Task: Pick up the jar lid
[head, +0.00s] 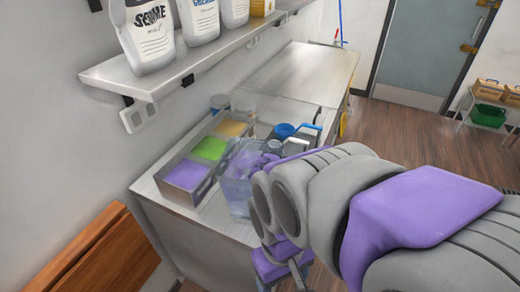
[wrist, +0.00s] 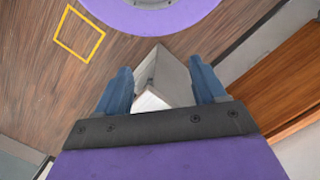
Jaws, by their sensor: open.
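My gripper (wrist: 160,66) shows in the wrist view with its two blue fingers spread apart and nothing gripped. A pale grey box-like shape shows between and beyond the fingers; I cannot tell what it is. In the head view my arm reaches over the counter from the right and hides part of its top. A small round blue thing (head: 285,130) is on the counter behind the arm. Two jars (head: 220,103) stand at the counter's wall side. I cannot tell for certain which thing is the jar lid.
On the counter (head: 305,75), a metal tray (head: 162,187) holds purple, green and yellow contents. A clear container (head: 236,192) stands beside it, close to my arm. A wall shelf (head: 160,80) with white bottles hangs above. The counter's far part is clear.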

